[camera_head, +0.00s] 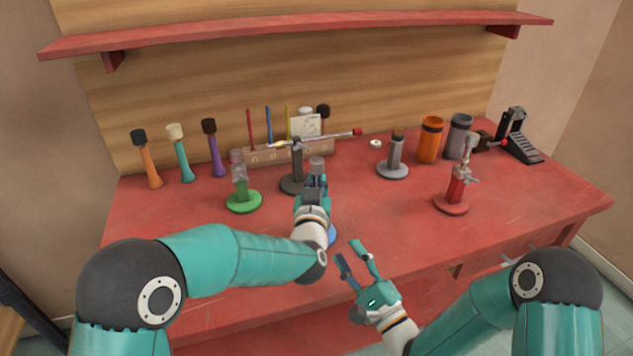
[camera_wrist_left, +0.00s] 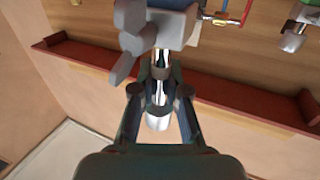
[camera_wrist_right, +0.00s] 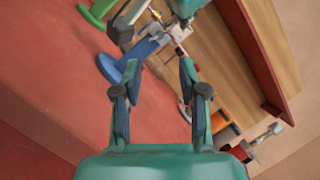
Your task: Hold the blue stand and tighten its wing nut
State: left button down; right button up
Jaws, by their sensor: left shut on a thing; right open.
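The blue stand is mostly hidden behind my left arm in the head view; an edge of its blue base (camera_head: 332,235) and its grey top (camera_head: 317,164) show. The right wrist view shows its round blue base (camera_wrist_right: 108,68) and blue stem (camera_wrist_right: 141,52). My left gripper (camera_head: 315,188) is shut on the stand's upper part; the left wrist view shows a silver rod (camera_wrist_left: 158,121) between its fingers. A grey lobed piece, perhaps the wing nut (camera_wrist_left: 128,42), is close beyond the fingertips. My right gripper (camera_head: 348,250) is open and empty at the table's front edge, apart from the stand.
A green stand (camera_head: 243,202) is left of the blue one. A dark stand (camera_head: 295,184) with a long rod is behind it. Grey (camera_head: 393,171) and red (camera_head: 453,206) stands are to the right. Mallets, shakers and a pedal line the back. Table is clear at front right.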

jog(key=shift+c, duration=0.8)
jog(key=shift+n, duration=0.8)
jog(key=n, duration=0.1)
jog(key=f+n+h, duration=0.1)
jog(key=shift+w+d+n, duration=0.15)
jog(key=shift+d+n, duration=0.1)
jog(key=shift+n, duration=0.05)
jog(key=n, duration=0.1)
jog(key=d+f+n+h, duration=0.1)
jog(key=n, duration=0.1)
jog(key=f+n+h, duration=0.1)
jog(key=shift+w+d+n+g, duration=0.15)
jog(key=shift+d+n+g, duration=0.15)
jog(key=n, duration=0.1)
jog(key=n+h, duration=0.1)
jog(key=n, duration=0.1)
jog(key=shift+s+d+f+h, duration=0.15)
jog(key=shift+s+d+h, duration=0.05)
jog(key=shift+d+h, duration=0.1)
jog(key=shift+s+n+g+h, duration=0.2)
jog(key=shift+n+g+h, duration=0.15)
jog(key=shift+n, duration=0.85)
jog(key=shift+s+r+n, duration=0.2)
jog(key=shift+n, duration=0.6)
jog(key=s+a+r+n, duration=0.3)
jog(key=a+r, duration=0.1)
jog(key=r, duration=0.2)
jog(key=x, duration=1.2)
jog(key=shift+s, duration=0.1)
